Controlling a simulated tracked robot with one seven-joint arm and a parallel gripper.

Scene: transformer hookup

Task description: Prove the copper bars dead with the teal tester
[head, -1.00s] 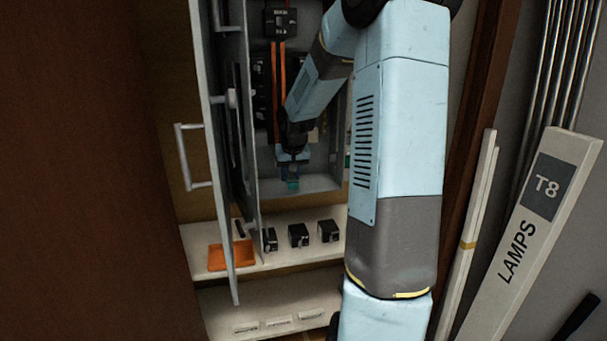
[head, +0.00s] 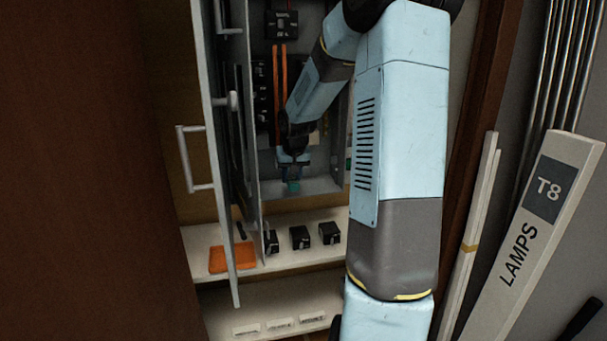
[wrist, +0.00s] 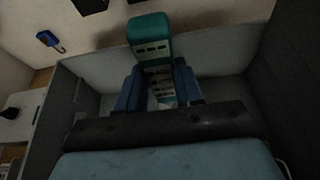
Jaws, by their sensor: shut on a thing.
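The teal tester (wrist: 150,38) stands between the blue fingers of my gripper (wrist: 160,85) in the wrist view, and the fingers are shut on it. In the head view my gripper (head: 293,172) is inside the lower part of the open grey cabinet, with the tester's teal end (head: 293,186) showing just below it. The copper bars (head: 279,75) run upright in the cabinet, above and left of my gripper. My arm hides part of the cabinet's right side. I cannot see any contact between tester and bars.
The open cabinet door (head: 213,140) with its handle stands left of the opening. Below, a shelf (head: 290,262) carries an orange tray (head: 232,257) and several black blocks (head: 300,237). A long "LAMPS T8" box (head: 535,205) leans at the right.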

